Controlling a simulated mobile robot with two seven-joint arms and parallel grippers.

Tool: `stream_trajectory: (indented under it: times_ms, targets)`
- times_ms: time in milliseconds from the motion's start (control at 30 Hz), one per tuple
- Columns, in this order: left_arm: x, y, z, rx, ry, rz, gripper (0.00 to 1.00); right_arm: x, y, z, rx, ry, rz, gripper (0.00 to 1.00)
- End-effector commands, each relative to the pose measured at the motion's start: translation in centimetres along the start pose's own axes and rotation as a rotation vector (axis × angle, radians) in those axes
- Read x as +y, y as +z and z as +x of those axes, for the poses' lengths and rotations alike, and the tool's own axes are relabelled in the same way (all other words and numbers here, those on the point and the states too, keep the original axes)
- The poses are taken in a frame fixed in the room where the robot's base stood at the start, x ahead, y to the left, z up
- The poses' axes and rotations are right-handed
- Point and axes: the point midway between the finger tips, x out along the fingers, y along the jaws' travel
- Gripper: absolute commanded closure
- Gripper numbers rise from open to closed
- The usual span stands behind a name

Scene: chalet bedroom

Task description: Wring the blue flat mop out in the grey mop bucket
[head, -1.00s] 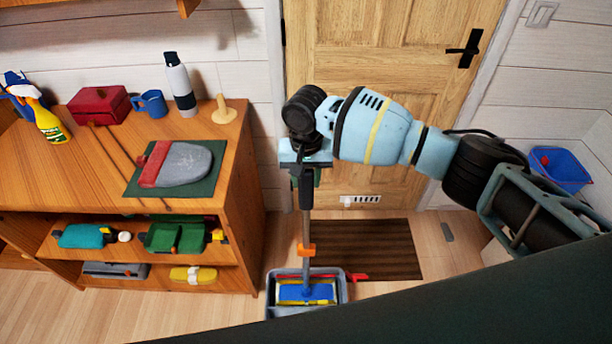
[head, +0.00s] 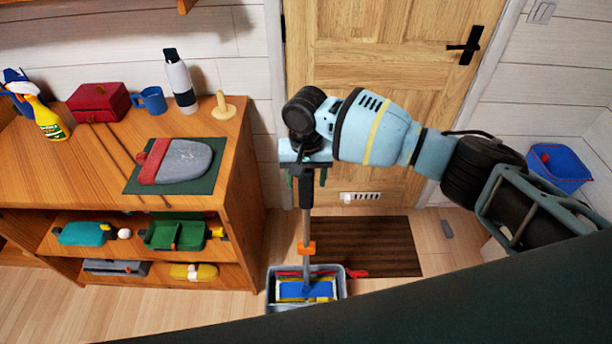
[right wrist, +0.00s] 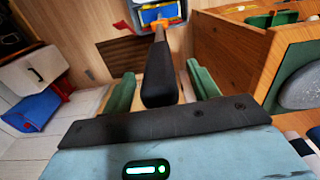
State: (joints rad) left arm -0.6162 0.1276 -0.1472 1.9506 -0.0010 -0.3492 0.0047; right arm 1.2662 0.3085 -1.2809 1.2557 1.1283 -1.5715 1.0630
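The blue flat mop (head: 306,290) stands upright with its blue head in the grey mop bucket (head: 342,292). Its pole has an orange collar and a black grip (head: 306,195). Red parts show at the bucket's back and right side. My right gripper (head: 306,180) is at the top of the grip, high above the bucket. In the right wrist view, the black grip (right wrist: 160,75) lies between the two green fingers, with a visible gap on each side. The bucket (right wrist: 178,28) and mop head show beyond it. My left gripper is out of view.
A wooden shelf unit (head: 232,200) stands close to the bucket's left, with a spray bottle, red box, mug and flask on top. A dark striped mat (head: 375,245) lies behind the bucket before the door. A blue bin (head: 560,168) is at the right.

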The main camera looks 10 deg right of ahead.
Motion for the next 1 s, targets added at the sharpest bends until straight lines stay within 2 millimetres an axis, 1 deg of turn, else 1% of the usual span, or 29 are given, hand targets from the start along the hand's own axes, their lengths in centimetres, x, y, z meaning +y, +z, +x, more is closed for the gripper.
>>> stream_trajectory:
  times_ms: [233,367,467,600,700,833,1000]
  targets:
    - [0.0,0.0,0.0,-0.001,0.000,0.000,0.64,0.1,0.1,0.2,-0.003,0.003,0.000,0.40]
    - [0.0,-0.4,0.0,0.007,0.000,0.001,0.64,0.0,0.0,-1.3,0.000,-0.001,0.001,0.40]
    - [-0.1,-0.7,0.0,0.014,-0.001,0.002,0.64,0.0,0.0,-3.0,0.003,-0.001,0.000,0.40]
    - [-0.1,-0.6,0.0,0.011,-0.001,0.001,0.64,0.0,0.0,-5.2,0.001,-0.001,0.000,0.40]
    - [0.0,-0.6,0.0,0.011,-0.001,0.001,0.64,0.0,0.0,-6.4,-0.001,-0.001,0.000,0.40]
    - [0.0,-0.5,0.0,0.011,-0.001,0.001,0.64,0.0,0.0,-7.4,-0.001,0.000,0.000,0.40]
    - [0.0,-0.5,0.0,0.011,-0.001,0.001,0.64,0.0,0.0,-7.8,-0.001,0.000,0.000,0.40]
